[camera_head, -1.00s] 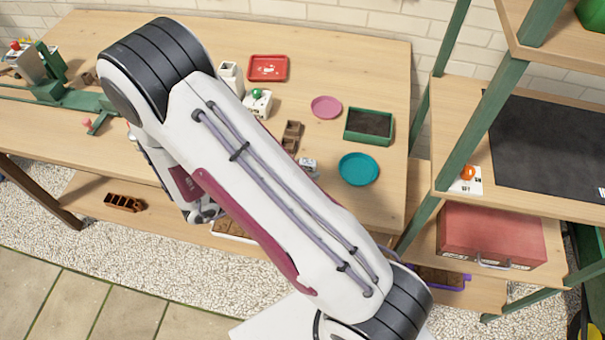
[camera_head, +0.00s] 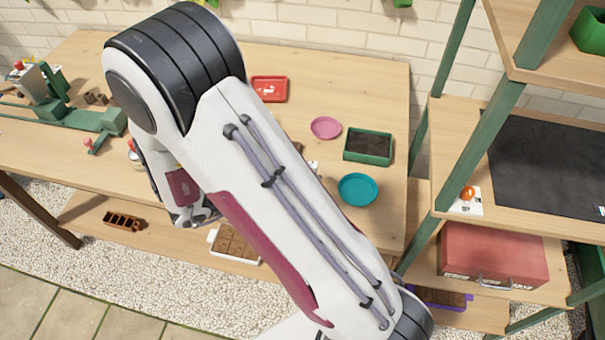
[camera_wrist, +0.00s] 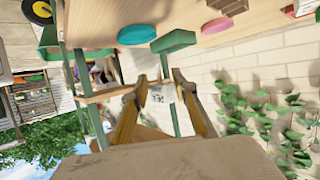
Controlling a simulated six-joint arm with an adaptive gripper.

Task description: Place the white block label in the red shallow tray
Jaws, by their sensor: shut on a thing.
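The red shallow tray (camera_head: 279,83) lies at the back of the wooden bench in the head view, with a white mark on its floor. My arm passes in front of the bench just left of it. The piece is held in the air, apart from the bench. In the head view my fingers and the label are hidden or cannot be made out.
A pink saucer (camera_head: 326,128), a green soil tray (camera_head: 385,158) and a teal saucer (camera_head: 358,189) lie right of my arm. Green shelving (camera_head: 452,140) stands at the right. A green stand (camera_head: 105,122) is at the left. My arm hides the bench middle.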

